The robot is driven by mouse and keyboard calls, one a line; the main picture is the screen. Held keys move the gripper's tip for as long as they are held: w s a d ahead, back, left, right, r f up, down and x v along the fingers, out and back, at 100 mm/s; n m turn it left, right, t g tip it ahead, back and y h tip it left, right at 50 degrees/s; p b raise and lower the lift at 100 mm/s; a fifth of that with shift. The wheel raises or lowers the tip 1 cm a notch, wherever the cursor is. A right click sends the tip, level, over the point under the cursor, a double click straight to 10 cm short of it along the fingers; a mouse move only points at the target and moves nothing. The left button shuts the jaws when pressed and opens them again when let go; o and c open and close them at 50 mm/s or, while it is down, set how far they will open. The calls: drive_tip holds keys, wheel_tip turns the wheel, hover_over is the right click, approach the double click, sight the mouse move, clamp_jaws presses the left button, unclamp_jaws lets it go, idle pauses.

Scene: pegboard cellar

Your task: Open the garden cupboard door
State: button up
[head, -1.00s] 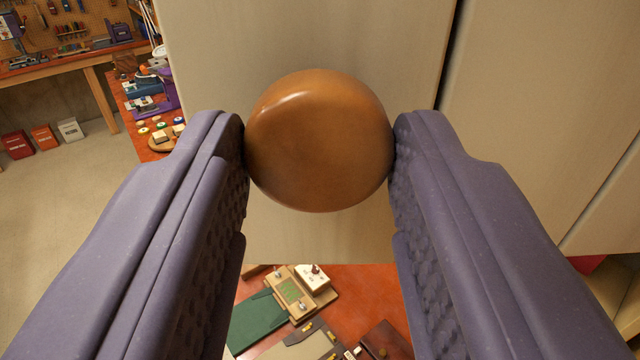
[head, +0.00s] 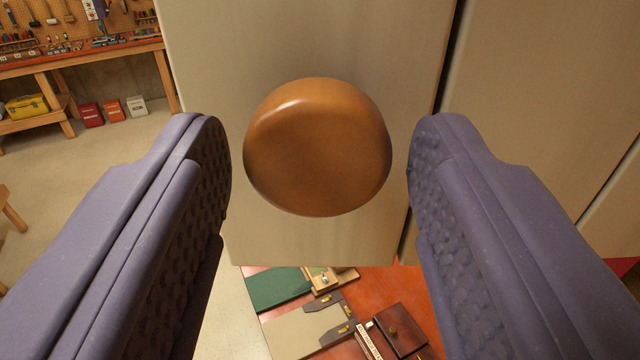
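The cupboard door (head: 215,60) is a pale, wood-toned panel that fills the upper middle of the head view. Its left and bottom edges show, with floor and workbench beyond the left edge. A dark gap runs along its right side, beside another pale panel (head: 540,90). A round, glossy brown wooden knob (head: 318,147) sits on the door. My gripper (head: 319,155) has its two purple padded fingers on either side of the knob, with a clear gap at each side. It is open and holds nothing. How far the door stands open is hard to tell.
A red-orange bench top (head: 390,290) lies below the door, with a green board (head: 278,288), a dark red box (head: 398,330) and small fittings on it. At the far left are a workbench (head: 90,55) and small boxes (head: 113,110) on the floor. Open floor lies left.

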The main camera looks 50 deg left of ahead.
drive_tip(key=shift+o, duration=0.8)
drive_tip(key=v, duration=0.7)
drive_tip(key=shift+s+d+p, duration=0.25)
drive_tip(key=shift+d+p, duration=0.05)
